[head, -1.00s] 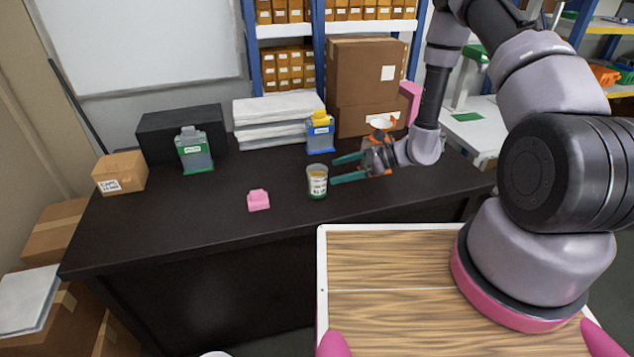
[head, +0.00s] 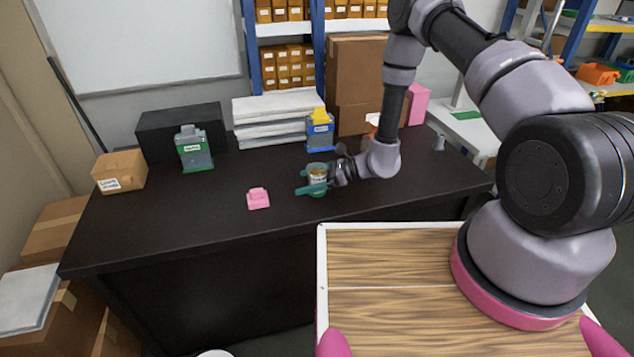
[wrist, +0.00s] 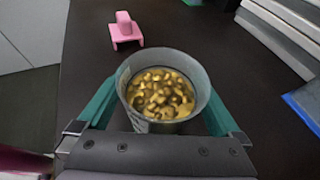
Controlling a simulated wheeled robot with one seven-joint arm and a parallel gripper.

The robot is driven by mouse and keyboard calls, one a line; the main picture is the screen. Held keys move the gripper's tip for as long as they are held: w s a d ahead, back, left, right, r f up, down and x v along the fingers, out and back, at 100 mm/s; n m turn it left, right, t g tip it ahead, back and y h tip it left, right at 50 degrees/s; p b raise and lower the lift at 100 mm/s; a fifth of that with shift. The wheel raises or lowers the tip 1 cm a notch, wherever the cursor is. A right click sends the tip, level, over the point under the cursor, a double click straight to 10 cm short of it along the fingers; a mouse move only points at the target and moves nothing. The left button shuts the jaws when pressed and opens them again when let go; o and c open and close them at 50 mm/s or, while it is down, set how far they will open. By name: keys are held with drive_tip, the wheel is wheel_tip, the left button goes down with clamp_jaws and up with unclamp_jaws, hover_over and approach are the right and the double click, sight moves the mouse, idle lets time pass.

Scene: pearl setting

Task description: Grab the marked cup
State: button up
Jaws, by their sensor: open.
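The cup (head: 317,174) is a small grey container with a pale label, standing upright on the dark table (head: 230,220). In the wrist view the cup (wrist: 163,92) is filled with small golden pieces. My gripper (head: 309,181) is open, with its teal fingers on either side of the cup. In the wrist view the fingers of my gripper (wrist: 160,105) flank the cup left and right. I cannot tell whether they touch it. The cup's lower part is partly hidden by the near finger in the head view.
A pink holder (head: 258,198) lies left of the cup. A blue bin with a yellow top (head: 319,132) stands behind it. A green-based grey dispenser (head: 194,150), a cardboard box (head: 120,172) and stacked white packages (head: 275,118) stand farther left. The table's front is clear.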

drive_tip(key=c, duration=1.5)
drive_tip(key=shift+r, duration=0.2)
